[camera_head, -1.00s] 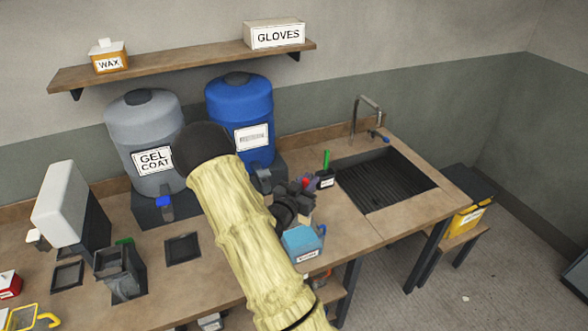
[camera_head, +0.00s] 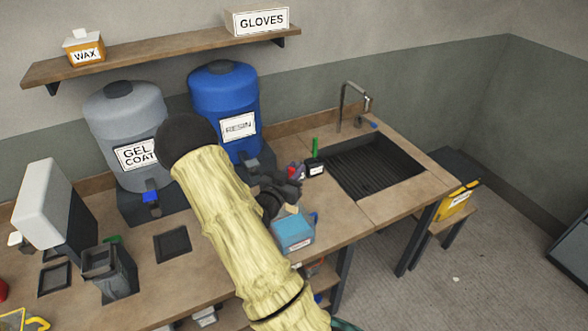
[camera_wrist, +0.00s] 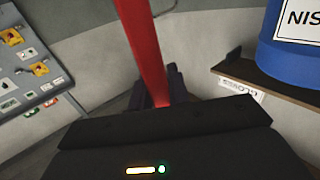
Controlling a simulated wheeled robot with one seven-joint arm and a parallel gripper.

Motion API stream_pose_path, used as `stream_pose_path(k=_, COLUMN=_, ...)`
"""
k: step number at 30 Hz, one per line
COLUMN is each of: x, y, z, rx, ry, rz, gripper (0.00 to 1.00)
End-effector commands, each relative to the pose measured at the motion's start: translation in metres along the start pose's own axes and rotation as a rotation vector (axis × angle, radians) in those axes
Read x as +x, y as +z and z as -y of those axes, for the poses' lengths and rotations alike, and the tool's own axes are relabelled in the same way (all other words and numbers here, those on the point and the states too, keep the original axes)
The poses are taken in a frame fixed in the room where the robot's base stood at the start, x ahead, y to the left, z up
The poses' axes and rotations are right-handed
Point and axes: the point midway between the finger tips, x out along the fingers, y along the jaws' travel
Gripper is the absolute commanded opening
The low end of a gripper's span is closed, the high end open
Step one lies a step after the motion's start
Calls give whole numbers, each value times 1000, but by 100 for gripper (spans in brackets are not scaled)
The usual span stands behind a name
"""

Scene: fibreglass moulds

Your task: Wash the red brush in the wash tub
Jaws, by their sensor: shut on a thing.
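My gripper (camera_head: 288,186) is over the bench between the blue resin drum and the sink, partly hidden behind my arm. It is shut on the red brush, whose red handle (camera_wrist: 146,50) runs up the wrist view from between the jaws. In the head view only a small bit of red shows at the gripper, and I cannot see the bristles. A light blue tub (camera_head: 293,234) with an unreadable label, which looks like the wash tub, stands near the bench's front edge, just below the gripper in the picture. The brush appears outside it.
A small black labelled holder (camera_head: 315,169) with a green handle stands close right of the gripper. The sink (camera_head: 372,168) with a tap is beyond it. The resin drum (camera_head: 225,105) and gel coat drum (camera_head: 126,125) stand behind my arm.

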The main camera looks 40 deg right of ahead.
Motion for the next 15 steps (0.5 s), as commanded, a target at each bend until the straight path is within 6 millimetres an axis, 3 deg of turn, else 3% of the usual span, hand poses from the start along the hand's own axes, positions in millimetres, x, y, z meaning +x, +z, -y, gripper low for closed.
stream_pose_path(k=15, x=0, y=36, z=0, rx=-1, ry=0, rz=0, gripper=0)
